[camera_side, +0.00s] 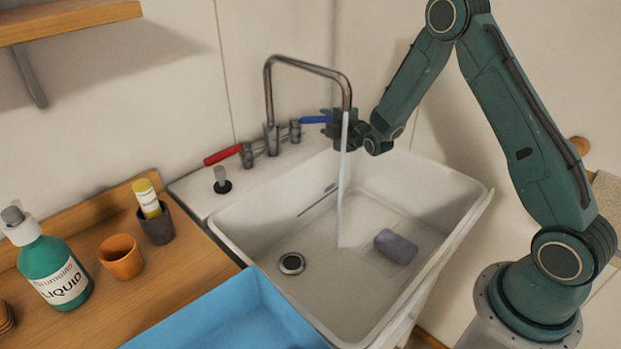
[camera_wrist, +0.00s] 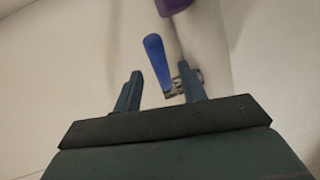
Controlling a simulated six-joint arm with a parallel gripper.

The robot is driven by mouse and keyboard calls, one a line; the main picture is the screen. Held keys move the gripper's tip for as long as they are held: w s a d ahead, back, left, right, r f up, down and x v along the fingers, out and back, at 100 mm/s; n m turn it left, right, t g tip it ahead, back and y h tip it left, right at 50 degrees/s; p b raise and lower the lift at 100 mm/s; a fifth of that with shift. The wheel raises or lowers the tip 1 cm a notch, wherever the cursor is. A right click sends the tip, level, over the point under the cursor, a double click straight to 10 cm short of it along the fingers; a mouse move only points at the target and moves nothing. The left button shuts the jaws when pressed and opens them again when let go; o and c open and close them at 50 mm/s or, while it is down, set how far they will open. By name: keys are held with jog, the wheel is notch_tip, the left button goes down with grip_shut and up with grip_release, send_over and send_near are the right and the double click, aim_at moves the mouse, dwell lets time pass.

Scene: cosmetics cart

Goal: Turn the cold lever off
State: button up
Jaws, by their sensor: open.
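The cold lever has a blue handle (camera_side: 316,119) and sits on the right of the chrome faucet (camera_side: 270,125). A stream of water (camera_side: 344,190) runs from the spout into the sink. My gripper (camera_side: 335,122) is at the blue lever's outer end, behind the stream. In the wrist view the blue handle (camera_wrist: 157,60) stands just beyond and between the two open fingers (camera_wrist: 160,92), closer to the right one. I cannot tell whether a finger touches it. The red lever (camera_side: 222,155) is on the faucet's left.
A blue tray (camera_side: 235,315), a green bottle (camera_side: 55,268), an orange cup (camera_side: 121,257) and a dark cup (camera_side: 157,226) with a yellow tube are at the left. A purple item (camera_wrist: 172,5) shows at the wrist view's top.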

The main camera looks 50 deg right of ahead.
jog(key=shift+x, duration=3.15)
jog(key=shift+c, duration=0.4)
grip_shut()
